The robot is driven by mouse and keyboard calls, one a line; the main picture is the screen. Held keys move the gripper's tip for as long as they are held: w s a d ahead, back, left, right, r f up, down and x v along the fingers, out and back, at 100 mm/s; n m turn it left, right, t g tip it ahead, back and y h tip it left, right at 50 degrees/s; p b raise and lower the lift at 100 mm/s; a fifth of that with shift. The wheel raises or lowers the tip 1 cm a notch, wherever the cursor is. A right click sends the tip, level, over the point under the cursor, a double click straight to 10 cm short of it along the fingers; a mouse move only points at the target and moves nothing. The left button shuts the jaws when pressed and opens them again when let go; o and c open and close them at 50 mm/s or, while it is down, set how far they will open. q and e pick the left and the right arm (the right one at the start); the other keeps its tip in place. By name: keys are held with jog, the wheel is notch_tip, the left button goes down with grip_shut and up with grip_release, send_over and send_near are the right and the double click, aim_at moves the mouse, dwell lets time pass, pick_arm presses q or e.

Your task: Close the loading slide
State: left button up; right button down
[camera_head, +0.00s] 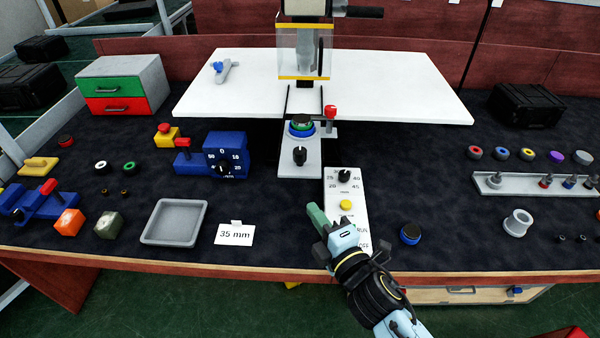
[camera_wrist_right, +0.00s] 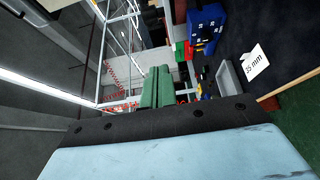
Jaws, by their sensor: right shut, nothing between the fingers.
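The loading slide (camera_head: 301,163) is a grey plate sticking out from the front of the white machine table (camera_head: 400,95), toward me. On it sit a dark disc with blue and green rings (camera_head: 301,126) and a black knob (camera_head: 300,155). A red-topped handle (camera_head: 330,112) stands at its right edge. My right gripper (camera_head: 317,215) is shut and empty, with green fingers, over the left edge of the white control panel (camera_head: 347,190), below the slide and apart from it. The green fingers also show pressed together in the right wrist view (camera_wrist_right: 157,87). My left gripper is not in view.
The press column with a clear guard (camera_head: 304,50) stands over the table. A blue dial device (camera_head: 222,155) is left of the slide. A grey tray (camera_head: 174,222) and a "35 mm" card (camera_head: 234,234) lie at front left. A blue-ringed disc (camera_head: 410,234) lies right of the panel.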

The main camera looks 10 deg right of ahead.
jog(key=w, duration=1.3)
jog(key=shift+a+p, duration=0.15)
jog(key=shift+p, duration=0.2)
jog(key=shift+f, duration=0.1)
